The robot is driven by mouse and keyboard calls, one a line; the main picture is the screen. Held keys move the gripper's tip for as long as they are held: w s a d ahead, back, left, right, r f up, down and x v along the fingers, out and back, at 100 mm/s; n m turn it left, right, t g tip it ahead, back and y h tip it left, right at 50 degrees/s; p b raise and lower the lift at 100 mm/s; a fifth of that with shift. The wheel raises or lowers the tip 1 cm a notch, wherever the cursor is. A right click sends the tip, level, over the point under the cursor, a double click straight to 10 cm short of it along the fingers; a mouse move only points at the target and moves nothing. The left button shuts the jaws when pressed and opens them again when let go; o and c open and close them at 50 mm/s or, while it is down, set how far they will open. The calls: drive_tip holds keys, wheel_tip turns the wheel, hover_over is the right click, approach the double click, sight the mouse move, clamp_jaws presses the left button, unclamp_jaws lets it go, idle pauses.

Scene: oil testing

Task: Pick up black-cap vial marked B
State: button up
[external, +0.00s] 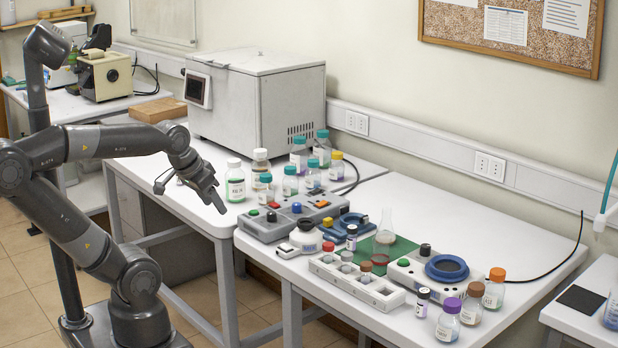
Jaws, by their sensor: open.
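A small vial with a black cap (423,303) stands upright on the front right table, left of a purple-capped bottle. Another small dark-capped vial (352,238) stands farther back, next to the blue device. The lettering on both is too small to read, so I cannot tell which is marked B. My gripper (189,197) is open and empty, in the air by the left table's front edge, well left of both vials.
A white vial rack (356,288) lies left of the nearer vial. A conical flask (385,240) stands on a green mat (407,247). A device with a blue ring (447,268) and several capped bottles (493,290) crowd the right. Bottles and a grey device (272,227) stand nearer my gripper.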

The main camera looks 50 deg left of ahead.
drive_tip(key=n+g, duration=0.1)
drive_tip(key=n, duration=0.1)
hover_over(351, 228)
drive_tip(key=s, duration=0.4)
wheel_tip(351, 228, down, 6)
drive_tip(key=shift+y, duration=0.4)
drive_tip(key=x, duration=0.6)
drive_tip(key=shift+w+r, duration=0.2)
drive_tip(key=shift+w, duration=0.15)
drive_tip(key=shift+d+x, duration=0.2)
drive_tip(key=shift+x, duration=3)
drive_tip(key=shift+c, duration=0.5)
